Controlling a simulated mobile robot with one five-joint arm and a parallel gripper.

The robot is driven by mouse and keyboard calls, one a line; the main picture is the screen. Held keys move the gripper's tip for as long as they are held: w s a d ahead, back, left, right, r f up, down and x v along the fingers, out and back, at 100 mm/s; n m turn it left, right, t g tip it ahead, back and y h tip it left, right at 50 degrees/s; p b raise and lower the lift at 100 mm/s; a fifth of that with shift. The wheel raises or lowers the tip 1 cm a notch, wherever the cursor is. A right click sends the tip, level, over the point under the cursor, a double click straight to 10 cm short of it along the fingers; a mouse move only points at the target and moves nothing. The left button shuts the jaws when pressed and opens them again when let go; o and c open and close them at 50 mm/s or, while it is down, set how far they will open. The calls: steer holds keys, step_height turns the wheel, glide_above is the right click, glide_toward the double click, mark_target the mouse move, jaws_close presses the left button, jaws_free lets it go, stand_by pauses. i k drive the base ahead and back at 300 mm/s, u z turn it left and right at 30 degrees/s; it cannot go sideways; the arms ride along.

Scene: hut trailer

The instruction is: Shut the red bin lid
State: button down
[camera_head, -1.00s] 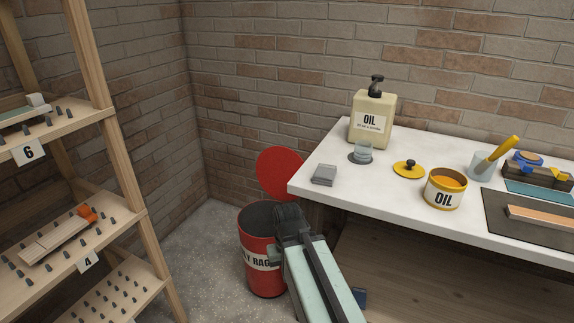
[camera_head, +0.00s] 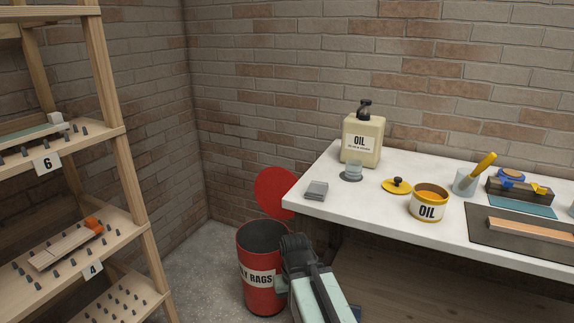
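The red bin (camera_head: 259,297) stands on the floor beside the workbench, with a white label reading "RAGS". Its round red lid (camera_head: 274,192) stands open, tilted up behind the bin's mouth towards the brick wall, its right edge close to the bench corner. The bin's dark inside shows. My arm comes up from the bottom of the view, and its dark end, my gripper (camera_head: 292,251), is at the right side of the bin, overlapping its rim in the picture. Its fingers are not clear, so I cannot tell whether it is open or touches the bin.
The white workbench (camera_head: 330,205) is to the right, carrying an oil bottle (camera_head: 362,138), a grey block (camera_head: 316,190), a small glass, a yellow lid and an oil tin (camera_head: 429,203). A wooden shelf rack (camera_head: 134,190) stands at left. Bare floor lies between rack and bin.

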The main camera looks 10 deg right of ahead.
mark_target(273, 183)
steer(key=i, duration=0.9)
steer(key=u, duration=0.7)
steer(key=i, duration=0.55)
steer(key=u, duration=0.3)
steer(key=k, duration=0.8)
steer(key=u, duration=0.2)
steer(key=i, duration=0.8)
steer(key=z, duration=0.1)
